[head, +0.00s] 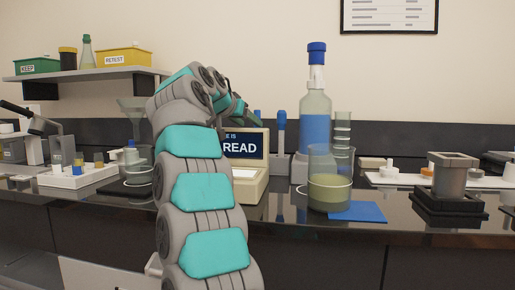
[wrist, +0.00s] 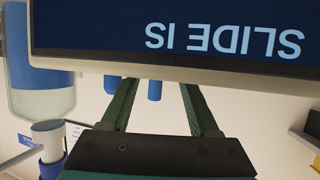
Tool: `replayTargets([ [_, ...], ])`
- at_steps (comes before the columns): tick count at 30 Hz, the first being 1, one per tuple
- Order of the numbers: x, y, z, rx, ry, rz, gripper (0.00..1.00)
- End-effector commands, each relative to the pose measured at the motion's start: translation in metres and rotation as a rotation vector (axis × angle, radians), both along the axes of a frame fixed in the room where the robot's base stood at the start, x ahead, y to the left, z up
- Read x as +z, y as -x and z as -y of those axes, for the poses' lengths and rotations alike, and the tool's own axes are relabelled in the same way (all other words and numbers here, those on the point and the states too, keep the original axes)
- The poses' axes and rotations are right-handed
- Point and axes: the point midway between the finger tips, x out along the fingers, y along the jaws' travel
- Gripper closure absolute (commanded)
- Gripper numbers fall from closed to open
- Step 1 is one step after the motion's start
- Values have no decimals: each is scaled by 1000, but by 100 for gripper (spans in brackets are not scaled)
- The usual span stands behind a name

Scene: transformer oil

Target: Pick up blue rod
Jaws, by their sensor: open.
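Two upright blue-topped rods stand behind the sign box in the head view: one blue rod (head: 281,122) is clear to the right of the box, and another blue rod (head: 257,115) is partly hidden by it. In the upside-down wrist view, two blue rod ends show, one (wrist: 155,90) between my fingers and one (wrist: 112,86) beside the left finger. I cannot tell which rod is which across the views. My gripper (wrist: 158,86) is open and empty, its fingertips cut off by the sign's edge. In the head view my gripper (head: 239,108) is above the sign box, partly hidden by my arm.
The sign box (head: 250,188) with a dark screen stands close to my gripper. Right of it are a blue-capped bottle (head: 315,125), a beaker of yellowish liquid (head: 330,192) and a blue mat (head: 358,212). A shelf (head: 90,74) with bins hangs at the left.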

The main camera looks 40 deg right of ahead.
Motion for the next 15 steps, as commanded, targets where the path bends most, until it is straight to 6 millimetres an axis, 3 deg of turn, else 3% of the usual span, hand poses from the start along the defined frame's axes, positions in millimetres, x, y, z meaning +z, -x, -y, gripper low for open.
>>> replayTargets([
  [6,-11,-9,27,0,0,0,38],
  [15,-15,-11,32,0,1,1,40],
])
